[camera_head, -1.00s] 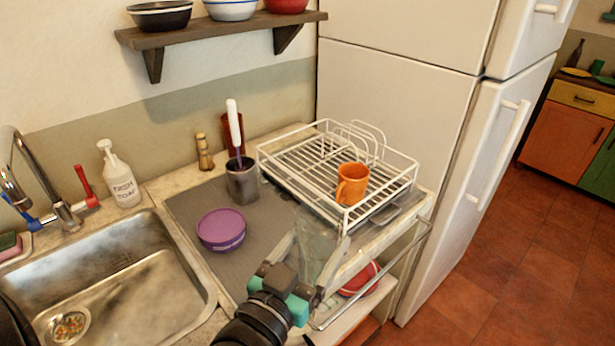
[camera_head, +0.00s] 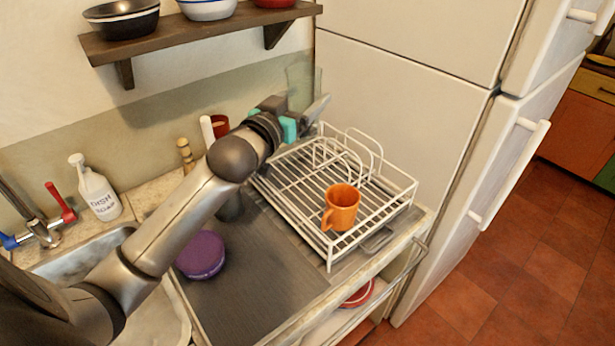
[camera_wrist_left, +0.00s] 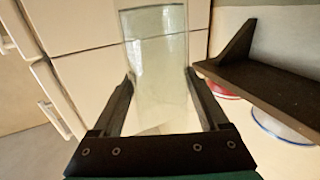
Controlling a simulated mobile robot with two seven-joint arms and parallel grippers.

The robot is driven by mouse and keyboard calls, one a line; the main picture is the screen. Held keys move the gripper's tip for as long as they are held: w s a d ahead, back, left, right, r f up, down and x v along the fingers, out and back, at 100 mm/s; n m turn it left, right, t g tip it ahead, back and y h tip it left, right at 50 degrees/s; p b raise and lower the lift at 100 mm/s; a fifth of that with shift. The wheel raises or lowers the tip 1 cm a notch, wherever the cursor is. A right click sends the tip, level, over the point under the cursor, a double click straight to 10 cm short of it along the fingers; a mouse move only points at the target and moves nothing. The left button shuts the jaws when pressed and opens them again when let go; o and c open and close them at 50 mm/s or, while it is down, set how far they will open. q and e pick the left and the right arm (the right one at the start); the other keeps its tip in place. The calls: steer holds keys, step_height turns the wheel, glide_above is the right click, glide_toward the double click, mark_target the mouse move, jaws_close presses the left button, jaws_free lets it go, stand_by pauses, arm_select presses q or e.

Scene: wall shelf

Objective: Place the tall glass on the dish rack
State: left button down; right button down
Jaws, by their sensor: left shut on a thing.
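My left gripper (camera_head: 305,112) is shut on the tall glass (camera_head: 299,86), a clear, faintly green tumbler. It holds the glass in the air over the back left part of the dish rack (camera_head: 300,232), near the wall and fridge. In the left wrist view the glass (camera_wrist_left: 158,70) stands between the two fingers. The white wire rack sits on the counter, with an orange mug (camera_head: 341,207) in its front right part. The glass appears above the rack, not touching it. My right gripper is not in view.
A wooden wall shelf (camera_head: 200,37) with bowls is left of the glass; it also shows in the left wrist view (camera_wrist_left: 275,85). A white fridge (camera_head: 400,120) stands right of the rack. The rack's middle is clear.

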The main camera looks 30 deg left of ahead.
arm_select(q)
steer(key=shift+f+b, duration=2.05)
steer(key=shift+f, duration=6.6)
steer(key=shift+f, duration=0.2)
jaws_free()
steer(key=shift+r, duration=0.15)
steer(key=s+p, duration=0.1)
steer(key=s, duration=1.1)
